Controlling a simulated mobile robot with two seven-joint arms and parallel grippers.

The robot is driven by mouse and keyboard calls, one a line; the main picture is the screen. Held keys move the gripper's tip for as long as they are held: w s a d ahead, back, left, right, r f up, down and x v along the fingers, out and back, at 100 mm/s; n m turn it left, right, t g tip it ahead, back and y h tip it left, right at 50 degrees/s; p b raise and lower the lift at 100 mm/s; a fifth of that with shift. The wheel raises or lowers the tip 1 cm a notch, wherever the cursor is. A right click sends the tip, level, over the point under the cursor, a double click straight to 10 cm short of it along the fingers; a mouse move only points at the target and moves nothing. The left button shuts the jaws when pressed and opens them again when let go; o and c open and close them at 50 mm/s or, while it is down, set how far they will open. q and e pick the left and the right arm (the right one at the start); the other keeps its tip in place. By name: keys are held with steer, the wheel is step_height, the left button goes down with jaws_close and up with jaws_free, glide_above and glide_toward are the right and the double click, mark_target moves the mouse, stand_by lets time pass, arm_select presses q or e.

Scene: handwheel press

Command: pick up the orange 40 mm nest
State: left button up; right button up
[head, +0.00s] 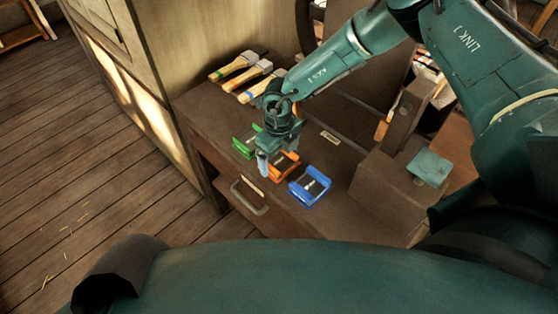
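The orange nest (285,168) sits on the brown bench top near its front edge, in the middle of a row of three nests. My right gripper (265,163) points down at its left side and partly covers it. A pale fingertip shows between the orange and green nests; whether it touches the orange one I cannot tell. The other finger is not clear, so the opening of the gripper cannot be made out. My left gripper is not in view.
A green nest (242,148) stands to the left and a blue nest (310,188) to the right of the orange one. Several brushes (240,69) lie at the back left. A brown block with a teal pad (429,168) stands at right. A drawer handle (249,197) juts from the bench front.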

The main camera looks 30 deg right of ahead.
steer(key=c, duration=1.1)
steer(key=shift+w+r, duration=0.1)
steer(key=shift+c, duration=0.2)
